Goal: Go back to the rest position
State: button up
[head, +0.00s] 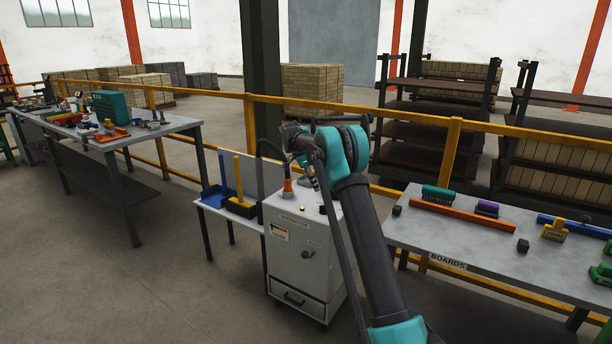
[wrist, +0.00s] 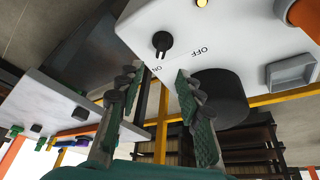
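My gripper (wrist: 160,78) is open, with nothing between its two green-padded fingers in the wrist view. It is close to a white cabinet (wrist: 225,25), which has a black rotary knob (wrist: 162,42) with ON and OFF labels. The knob's bar appears to point towards ON. I see a gap between the fingertips and the knob. In the head view, my arm reaches up and bends over the white cabinet (head: 283,262); my gripper (head: 311,178) is small and partly hidden behind the arm there.
An orange hose fitting (head: 290,187) stands on the cabinet. A small table (head: 213,208) with a blue dustpan and brushes is at left. Yellow rails (head: 340,110) run behind. The floor at front left is clear.

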jog(key=s+d+r+n+t+y, duration=0.1)
jog(key=s+d+n, duration=0.2)
jog(key=s, duration=0.6)
jog(key=s+d+r+n+y, duration=0.1)
jog(key=s+d+n, duration=0.15)
jog(key=s, duration=0.55)
jog(key=s+d+r+n+t+y, duration=0.1)
jog(key=s+d+r+n, duration=0.15)
jog(key=s, duration=0.65)
jog(key=s+f+n, duration=0.4)
jog(key=s+f, duration=0.1)
jog(key=s, duration=0.9)
jog(key=s+d+f+n+t+y, duration=0.1)
jog(key=s+f+n, duration=0.3)
jog(key=s, duration=1.1)
notch_tip(320, 180, down, 2)
jog(key=shift+f+t, duration=0.2)
jog(key=shift+t, duration=0.1)
jog(key=shift+d, duration=0.1)
